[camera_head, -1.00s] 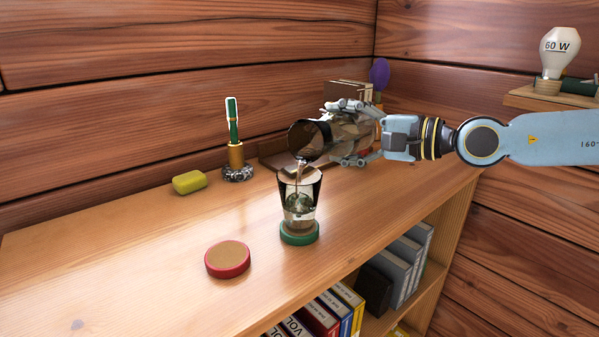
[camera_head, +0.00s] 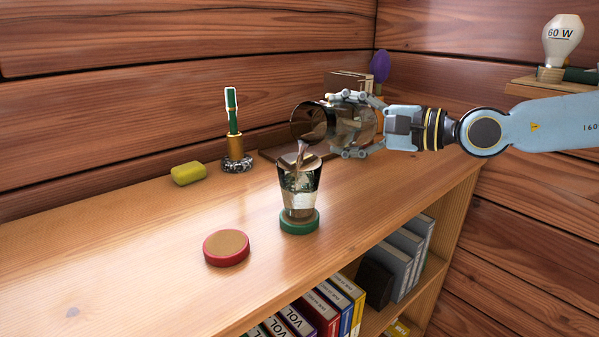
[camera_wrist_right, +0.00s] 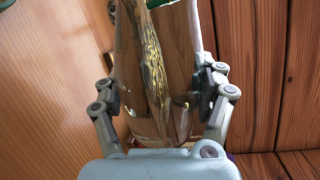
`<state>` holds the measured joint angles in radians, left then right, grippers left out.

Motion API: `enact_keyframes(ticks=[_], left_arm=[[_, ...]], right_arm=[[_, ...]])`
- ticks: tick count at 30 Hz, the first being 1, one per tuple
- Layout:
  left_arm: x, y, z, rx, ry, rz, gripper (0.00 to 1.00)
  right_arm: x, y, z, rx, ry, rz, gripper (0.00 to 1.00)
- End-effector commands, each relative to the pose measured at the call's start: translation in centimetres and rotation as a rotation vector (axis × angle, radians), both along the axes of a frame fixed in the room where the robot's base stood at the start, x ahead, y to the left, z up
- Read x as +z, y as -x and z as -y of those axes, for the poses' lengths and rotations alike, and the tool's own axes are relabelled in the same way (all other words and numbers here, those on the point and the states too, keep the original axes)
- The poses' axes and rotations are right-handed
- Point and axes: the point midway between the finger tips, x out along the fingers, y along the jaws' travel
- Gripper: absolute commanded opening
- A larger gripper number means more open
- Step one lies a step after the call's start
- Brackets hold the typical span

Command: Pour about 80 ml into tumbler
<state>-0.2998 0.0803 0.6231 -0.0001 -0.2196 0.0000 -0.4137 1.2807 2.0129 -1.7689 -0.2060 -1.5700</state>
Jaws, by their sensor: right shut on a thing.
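A clear tumbler (camera_head: 299,186) stands upright on a green coaster (camera_head: 299,222) on the shelf top, with liquid in it. My right gripper (camera_head: 350,122) is shut on a glass vessel with a dark rim (camera_head: 309,122), tipped to the left just above the tumbler. A thin stream runs from its mouth into the tumbler. The vessel also shows between the fingers in the right wrist view (camera_wrist_right: 158,75). The exact liquid level in the tumbler is hard to read through the reflections. My left gripper is not in view.
A red-rimmed coaster (camera_head: 227,248) lies left of the tumbler. A yellow sponge-like block (camera_head: 188,173) and a brass holder with a green pen (camera_head: 235,148) stand behind. Books (camera_head: 336,305) fill the shelf below.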

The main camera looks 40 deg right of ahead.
Motion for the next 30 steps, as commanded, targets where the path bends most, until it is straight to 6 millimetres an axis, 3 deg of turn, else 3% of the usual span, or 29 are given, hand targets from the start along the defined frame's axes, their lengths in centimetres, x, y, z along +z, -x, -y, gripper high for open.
enact_keyframes(ticks=[1, 5, 15, 30], left_arm=[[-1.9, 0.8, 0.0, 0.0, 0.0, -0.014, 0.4], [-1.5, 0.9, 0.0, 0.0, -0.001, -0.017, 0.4], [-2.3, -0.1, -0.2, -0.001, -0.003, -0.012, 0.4], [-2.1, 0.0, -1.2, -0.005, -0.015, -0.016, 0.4]], right_arm=[[-2.1, -0.1, 0.3, 0.003, -0.03, -0.025, 0.13], [-1.2, -0.1, 0.3, 0.0, -0.075, -0.029, 0.13], [-1.9, 0.1, -0.1, 0.0, -0.26, -0.097, 0.13], [-1.8, 0.1, -0.2, 0.0, -0.269, -0.1, 0.13]])
